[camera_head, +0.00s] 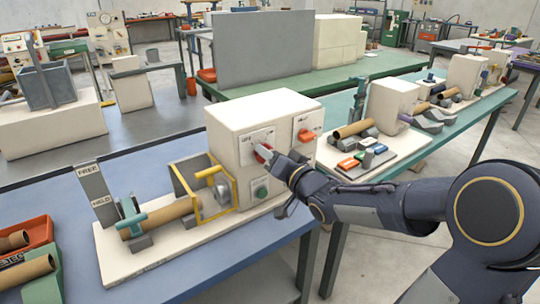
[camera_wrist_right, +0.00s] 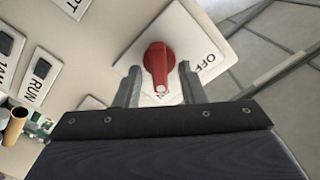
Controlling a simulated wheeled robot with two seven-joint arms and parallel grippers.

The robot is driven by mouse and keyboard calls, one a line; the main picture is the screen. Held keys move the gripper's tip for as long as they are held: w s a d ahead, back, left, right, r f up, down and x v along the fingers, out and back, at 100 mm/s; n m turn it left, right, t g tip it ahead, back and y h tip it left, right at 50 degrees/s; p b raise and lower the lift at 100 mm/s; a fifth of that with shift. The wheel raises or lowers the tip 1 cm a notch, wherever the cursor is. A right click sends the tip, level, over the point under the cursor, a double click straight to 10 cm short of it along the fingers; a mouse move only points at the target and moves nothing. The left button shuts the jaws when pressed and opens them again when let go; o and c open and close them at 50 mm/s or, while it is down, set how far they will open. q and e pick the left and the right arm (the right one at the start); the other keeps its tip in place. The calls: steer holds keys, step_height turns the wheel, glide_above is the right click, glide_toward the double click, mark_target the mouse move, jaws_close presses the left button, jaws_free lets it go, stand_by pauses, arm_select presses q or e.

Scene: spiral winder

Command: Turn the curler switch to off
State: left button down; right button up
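The curler switch is a red knob (camera_wrist_right: 158,62) on a white plate (camera_wrist_right: 190,35) marked OFF. In the wrist view its pointer end is toward a lower label that is partly hidden, and OFF is to its right. In the head view the red knob (camera_head: 262,153) is on the front of the cream machine box (camera_head: 240,130), partly covered by my gripper. My right gripper (camera_wrist_right: 160,70) is open, with one finger on each side of the knob and a visible gap on both sides. It also shows in the head view (camera_head: 268,158). My left gripper is not in view.
A cardboard tube (camera_head: 160,217) and yellow guard frame (camera_head: 232,190) stand left of my gripper. Another bench (camera_head: 440,135) is behind the right arm.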

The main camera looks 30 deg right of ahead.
jaws_close()
steer(key=shift+a+n+b, duration=0.2)
steer(key=shift+n+b, duration=2.65)
steer(key=shift+n, duration=1.15)
steer(key=shift+a+n+b, duration=0.2)
steer(key=shift+n+b, duration=2.65)
steer(key=shift+n, duration=1.15)
